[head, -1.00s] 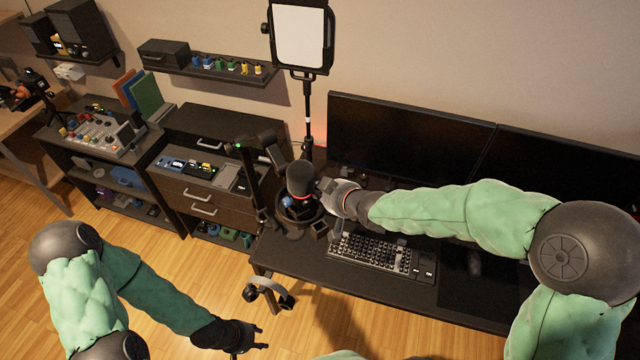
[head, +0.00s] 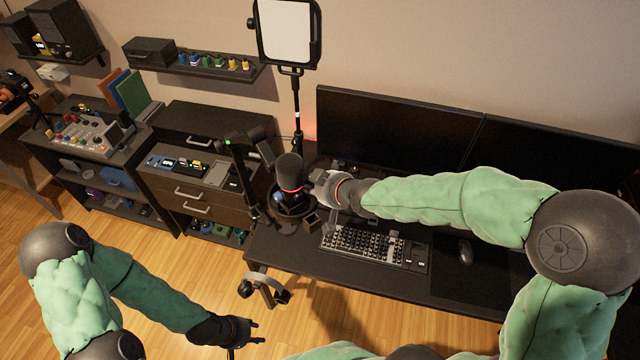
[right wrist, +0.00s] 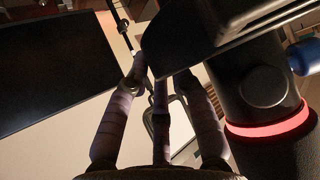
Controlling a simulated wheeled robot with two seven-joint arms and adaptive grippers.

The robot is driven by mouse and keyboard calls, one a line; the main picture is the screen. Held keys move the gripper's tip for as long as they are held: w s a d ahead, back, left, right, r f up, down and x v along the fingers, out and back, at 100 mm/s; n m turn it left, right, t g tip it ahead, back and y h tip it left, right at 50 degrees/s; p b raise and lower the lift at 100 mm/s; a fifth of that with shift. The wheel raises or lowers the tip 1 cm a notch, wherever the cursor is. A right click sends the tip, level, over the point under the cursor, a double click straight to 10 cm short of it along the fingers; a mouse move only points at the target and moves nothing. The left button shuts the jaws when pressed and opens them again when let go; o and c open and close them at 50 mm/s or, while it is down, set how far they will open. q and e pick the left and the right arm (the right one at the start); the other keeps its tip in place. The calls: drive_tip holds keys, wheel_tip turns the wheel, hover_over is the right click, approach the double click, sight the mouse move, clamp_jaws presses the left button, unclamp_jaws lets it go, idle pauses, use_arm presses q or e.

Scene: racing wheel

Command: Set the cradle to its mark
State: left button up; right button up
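A black microphone (head: 289,172) with a glowing red ring stands upright on the left part of the desk. A dark round holder (head: 287,205) surrounds its lower part; I take this to be the cradle, but no mark on it can be made out. My right gripper (head: 319,187) is at the microphone's right side, close to the holder. In the right wrist view the microphone (right wrist: 262,95) fills the right side, and my fingers reach toward a dark angular part (right wrist: 185,40). Contact and finger gap are unclear. My left gripper (head: 256,331) is open and empty, low over the floor.
A keyboard (head: 365,243) and a mouse (head: 465,252) lie on the desk, with two monitors (head: 395,130) behind. A jointed stand (head: 243,180) is left of the microphone, and a lamp panel (head: 288,32) rises behind. Drawers (head: 190,190) stand further left.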

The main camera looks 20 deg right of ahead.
drive_tip(key=v, duration=0.7)
idle(0.4)
